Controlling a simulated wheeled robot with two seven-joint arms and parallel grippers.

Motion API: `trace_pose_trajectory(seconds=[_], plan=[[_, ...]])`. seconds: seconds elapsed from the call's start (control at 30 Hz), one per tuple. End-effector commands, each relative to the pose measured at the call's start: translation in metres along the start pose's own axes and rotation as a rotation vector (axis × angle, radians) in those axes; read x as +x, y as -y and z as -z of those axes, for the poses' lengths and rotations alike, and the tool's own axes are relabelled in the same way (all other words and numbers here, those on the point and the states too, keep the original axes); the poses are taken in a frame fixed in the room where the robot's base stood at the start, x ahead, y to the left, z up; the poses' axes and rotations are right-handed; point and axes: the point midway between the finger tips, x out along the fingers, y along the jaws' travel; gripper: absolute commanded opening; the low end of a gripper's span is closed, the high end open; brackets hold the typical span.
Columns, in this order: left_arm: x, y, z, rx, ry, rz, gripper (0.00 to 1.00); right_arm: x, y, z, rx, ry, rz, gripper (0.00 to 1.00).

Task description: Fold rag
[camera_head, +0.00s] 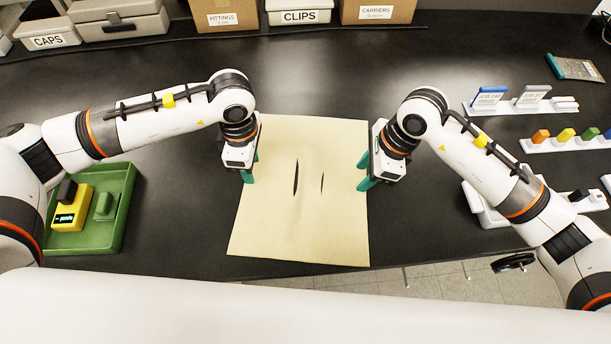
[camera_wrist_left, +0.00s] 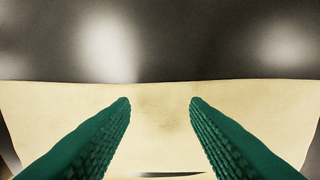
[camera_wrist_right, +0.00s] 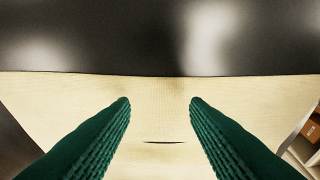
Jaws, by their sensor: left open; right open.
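The rag (camera_head: 305,215) is a pale yellow cloth lying spread out on the black table, with two dark slit-like marks near its middle. My left gripper (camera_head: 249,172) is at the rag's left edge, with green fingers. In the left wrist view the left gripper's fingers (camera_wrist_left: 160,102) are apart over the rag (camera_wrist_left: 160,120), with nothing between them but cloth below. My right gripper (camera_head: 366,174) is at the rag's right edge. In the right wrist view its fingers (camera_wrist_right: 160,102) are apart over the rag (camera_wrist_right: 160,115). I cannot tell whether fingertips touch the cloth.
A green tray (camera_head: 122,222) with a yellow device (camera_head: 73,207) stands at the left. White racks with coloured pieces (camera_head: 567,140) stand at the right. Boxes labelled CAPS, FITTINGS, CLIPS (camera_head: 299,16) and CARRIERS line the back. The table behind the rag is clear.

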Motion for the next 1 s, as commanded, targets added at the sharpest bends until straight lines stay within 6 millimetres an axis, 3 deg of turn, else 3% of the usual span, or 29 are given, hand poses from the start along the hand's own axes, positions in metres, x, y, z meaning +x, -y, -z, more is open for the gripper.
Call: trace_pose_trajectory(seconds=[0.2, 0.6, 1.0], plan=[[0.014, 0.0, 0.0, -0.001, 0.0, 0.0, 0.42, 0.014, 0.0, -0.004, 0.0, 0.0, 0.0, 0.42], [0.018, 0.0, 0.0, 0.0, 0.0, 0.0, 0.41, 0.018, 0.0, -0.005, -0.001, 0.0, 0.0, 0.41], [0.017, 0.0, 0.0, 0.0, 0.0, 0.0, 0.08, 0.017, 0.0, -0.005, 0.0, 0.001, 0.001, 0.08]])
